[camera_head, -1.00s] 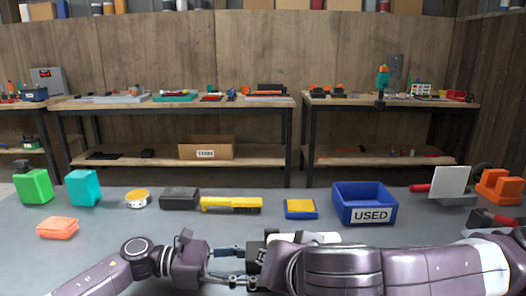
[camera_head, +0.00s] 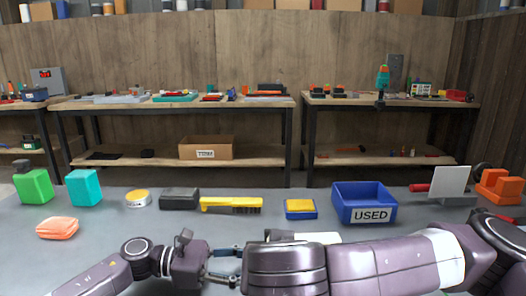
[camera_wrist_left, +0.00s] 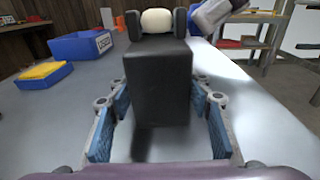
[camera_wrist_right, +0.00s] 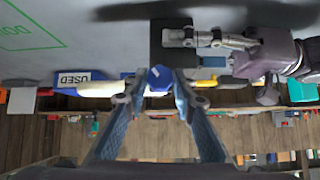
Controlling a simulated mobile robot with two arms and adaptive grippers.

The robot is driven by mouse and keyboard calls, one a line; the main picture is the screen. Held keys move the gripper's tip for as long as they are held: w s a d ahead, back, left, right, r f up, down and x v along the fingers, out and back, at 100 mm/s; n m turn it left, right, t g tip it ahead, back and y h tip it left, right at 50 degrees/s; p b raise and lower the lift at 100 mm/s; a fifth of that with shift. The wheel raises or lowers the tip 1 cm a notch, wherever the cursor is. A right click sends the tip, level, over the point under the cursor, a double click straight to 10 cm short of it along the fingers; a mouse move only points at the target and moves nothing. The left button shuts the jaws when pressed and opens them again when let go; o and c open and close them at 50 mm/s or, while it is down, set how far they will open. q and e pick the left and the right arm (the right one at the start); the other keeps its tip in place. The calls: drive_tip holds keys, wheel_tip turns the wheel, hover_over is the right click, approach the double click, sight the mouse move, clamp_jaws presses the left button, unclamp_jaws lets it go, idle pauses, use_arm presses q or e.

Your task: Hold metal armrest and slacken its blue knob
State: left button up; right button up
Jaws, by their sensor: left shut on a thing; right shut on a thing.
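The armrest shows in the left wrist view as a black block (camera_wrist_left: 160,85) with a cream rounded part (camera_wrist_left: 157,21) at its far end. My left gripper (camera_wrist_left: 162,100) has its blue-padded fingers on either side of the block and is shut on it. In the right wrist view the blue knob (camera_wrist_right: 160,76) sits between the fingertips of my right gripper (camera_wrist_right: 158,88), beside the black block (camera_wrist_right: 170,40). In the head view my left gripper (camera_head: 236,266) comes in from the left. My right forearm hides the block, the knob and my right gripper there.
A blue bin marked USED (camera_head: 364,204) and a blue-yellow sponge (camera_head: 300,209) stand behind the armrest. A yellow brush (camera_head: 231,205), a tin (camera_head: 138,198) and coloured blocks line the bench's left. A white plate on a stand (camera_head: 450,182) is at right.

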drive_tip(key=shift+a+n+h, duration=0.1)
drive_tip(key=shift+n+h, duration=0.2)
drive_tip(key=shift+h, duration=0.2)
drive_tip(key=shift+a+n+h, duration=0.1)
drive_tip(key=shift+n+h, duration=0.4)
drive_tip(key=shift+h, duration=0.4)
drive_tip(key=shift+a+f+n+t+h, duration=0.1)
drive_tip(key=shift+n+t+h, duration=0.2)
drive_tip(key=shift+n+h, duration=0.35)
drive_tip(key=o, duration=1)
